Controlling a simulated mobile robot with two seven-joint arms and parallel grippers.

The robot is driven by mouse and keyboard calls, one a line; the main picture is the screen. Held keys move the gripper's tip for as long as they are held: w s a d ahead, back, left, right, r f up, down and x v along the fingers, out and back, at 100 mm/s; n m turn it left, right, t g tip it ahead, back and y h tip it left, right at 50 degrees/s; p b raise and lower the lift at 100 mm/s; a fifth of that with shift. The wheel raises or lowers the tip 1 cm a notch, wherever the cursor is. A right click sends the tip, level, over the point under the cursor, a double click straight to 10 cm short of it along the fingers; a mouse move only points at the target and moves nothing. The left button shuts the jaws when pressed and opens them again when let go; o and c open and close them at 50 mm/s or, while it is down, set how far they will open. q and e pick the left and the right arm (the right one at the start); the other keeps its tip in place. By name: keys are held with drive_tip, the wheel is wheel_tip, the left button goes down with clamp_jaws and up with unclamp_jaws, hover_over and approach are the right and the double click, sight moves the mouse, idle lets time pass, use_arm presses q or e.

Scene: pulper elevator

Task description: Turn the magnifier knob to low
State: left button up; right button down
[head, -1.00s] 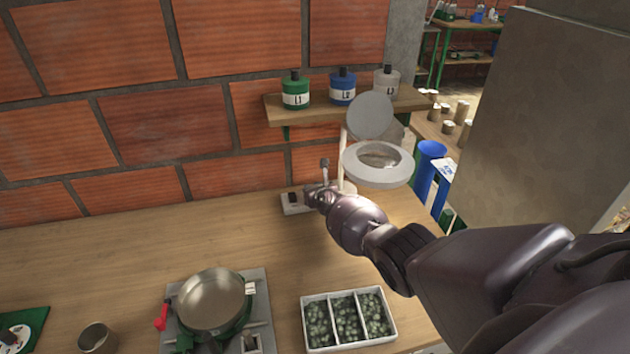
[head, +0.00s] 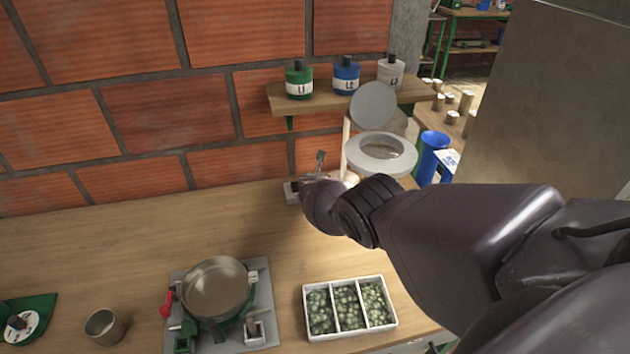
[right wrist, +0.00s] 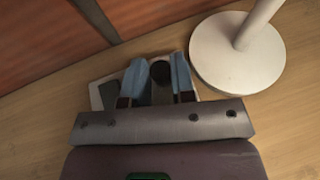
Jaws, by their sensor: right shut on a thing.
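The magnifier (head: 402,168) is a white ring lens with a raised round lid, on a white post at the back of the counter. Its round white base (right wrist: 237,60) is at the upper right of the right wrist view. Left of it is a small pale control box (head: 291,193) with a dark patch. My right gripper (right wrist: 160,80) reaches over this box, its two fingers on either side of a dark round knob (right wrist: 160,71), shut on it. In the head view my wrist hides the knob. I cannot read its setting. My left gripper is not in view.
A shelf (head: 430,95) with green, blue and white labelled bottles is above. A pan (head: 215,285) on a burner and a white three-part tray (head: 350,335) of green pieces stand in front. A metal cup (head: 104,326) is at left. The brick wall is close behind.

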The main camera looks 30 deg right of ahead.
drive_tip(key=shift+w+r, duration=0.1)
idle(0.3)
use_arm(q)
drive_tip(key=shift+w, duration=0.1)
use_arm(e)
drive_tip(key=c, duration=1)
unclamp_jaws()
drive_tip(key=shift+o, duration=0.2)
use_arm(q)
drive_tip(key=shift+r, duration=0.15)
use_arm(e)
drive_tip(key=shift+s, duration=0.2)
